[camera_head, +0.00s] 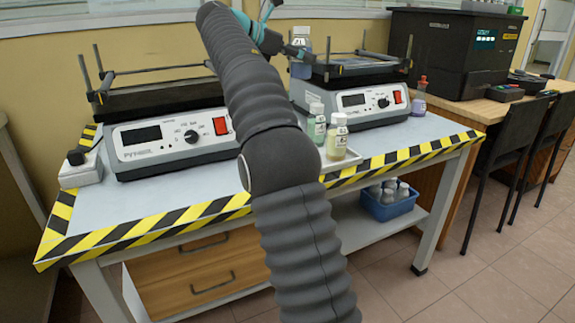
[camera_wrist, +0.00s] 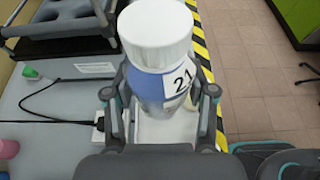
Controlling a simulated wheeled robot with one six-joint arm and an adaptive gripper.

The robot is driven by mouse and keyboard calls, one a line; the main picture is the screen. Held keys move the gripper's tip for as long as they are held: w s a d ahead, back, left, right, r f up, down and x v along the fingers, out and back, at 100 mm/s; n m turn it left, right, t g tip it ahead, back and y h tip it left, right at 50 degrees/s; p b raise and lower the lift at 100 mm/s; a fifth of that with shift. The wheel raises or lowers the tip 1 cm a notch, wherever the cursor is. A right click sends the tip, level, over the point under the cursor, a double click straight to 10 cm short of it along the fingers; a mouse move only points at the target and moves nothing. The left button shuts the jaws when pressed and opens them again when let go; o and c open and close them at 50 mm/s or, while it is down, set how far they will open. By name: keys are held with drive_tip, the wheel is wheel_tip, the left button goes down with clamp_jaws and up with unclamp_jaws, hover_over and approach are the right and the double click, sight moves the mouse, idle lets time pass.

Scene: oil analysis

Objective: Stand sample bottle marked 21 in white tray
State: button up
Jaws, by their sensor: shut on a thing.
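The sample bottle marked 21 (camera_wrist: 178,82) has a white cap, a white label and blue contents. My gripper (camera_wrist: 160,108) is shut on its sides. In the head view the bottle (camera_head: 301,70) is held upright, in front of the right-hand shaker, with my gripper (camera_head: 298,52) at its side. The white tray (camera_head: 350,160) lies on the table near the striped front edge, partly hidden by my arm. A green bottle (camera_head: 316,124) and a yellow bottle (camera_head: 337,138) stand on it. A pale surface shows below the held bottle in the wrist view.
Two shakers, left (camera_head: 165,135) and right (camera_head: 365,100), stand on the table. A red-capped bottle (camera_head: 420,97) stands at the right. A blue basket (camera_head: 390,208) with several bottles is on the lower shelf. The table's front-left part is clear.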

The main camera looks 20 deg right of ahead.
wheel_tip(320, 180, down, 20)
drive_tip(key=b, duration=0.8)
drive_tip(key=shift+w+d+f, duration=0.1)
drive_tip(key=shift+f, duration=0.05)
drive_tip(key=shift+f, duration=0.15)
drive_tip(key=o, duration=1.1)
drive_tip(key=shift+a+r, duration=0.2)
drive_tip(key=shift+r, duration=0.1)
drive_tip(key=p+v, duration=0.2)
drive_tip(key=v, duration=0.9)
drive_tip(key=shift+a+r+p, duration=0.1)
drive_tip(key=shift+a+p, duration=0.15)
drive_tip(key=shift+p, duration=0.15)
